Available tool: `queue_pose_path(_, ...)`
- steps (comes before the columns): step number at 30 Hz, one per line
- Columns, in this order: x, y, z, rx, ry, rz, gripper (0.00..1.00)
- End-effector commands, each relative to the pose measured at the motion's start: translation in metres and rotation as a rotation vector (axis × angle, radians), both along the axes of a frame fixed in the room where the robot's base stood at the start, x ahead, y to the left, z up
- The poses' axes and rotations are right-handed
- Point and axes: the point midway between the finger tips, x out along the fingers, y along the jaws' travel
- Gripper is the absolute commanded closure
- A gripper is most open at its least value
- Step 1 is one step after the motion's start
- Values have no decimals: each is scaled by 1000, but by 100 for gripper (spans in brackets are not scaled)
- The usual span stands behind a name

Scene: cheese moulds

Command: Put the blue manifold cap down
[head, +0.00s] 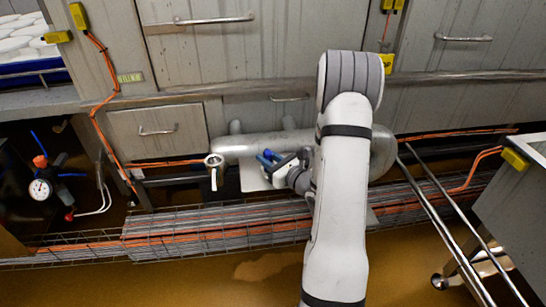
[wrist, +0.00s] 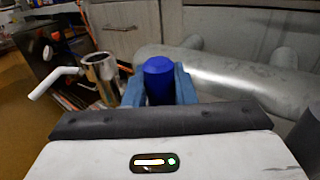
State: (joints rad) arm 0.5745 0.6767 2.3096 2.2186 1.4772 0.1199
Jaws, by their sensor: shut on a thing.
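The blue manifold cap (wrist: 158,80) is between the two light-blue fingers of my gripper (wrist: 160,88) in the wrist view. My gripper is shut on it. In the head view the cap (head: 270,154) shows small and blue at the fingertips of my gripper (head: 272,160), in front of the large grey metal pipe manifold (head: 240,143). The manifold's cylinder also fills the right of the wrist view (wrist: 215,72). I cannot tell whether the cap touches anything below it; its lower part is hidden by my gripper.
An open pipe end with a light handle (head: 214,162) is left of my gripper; it also shows in the wrist view (wrist: 99,68). A wire cable tray (head: 200,228) runs below. A pressure gauge (head: 40,189) is at the left. Metal rails (head: 440,220) stand at the right.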

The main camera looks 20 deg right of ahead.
Motion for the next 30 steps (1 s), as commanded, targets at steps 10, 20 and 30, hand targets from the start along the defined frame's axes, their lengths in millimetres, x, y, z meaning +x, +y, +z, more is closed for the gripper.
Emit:
queue_pose_path(10,0,1,-3,1,1,1,57)
queue_pose_path(20,0,1,1,0,0,2,54)
queue_pose_path(30,-57,-21,2,2,3,-4,54)
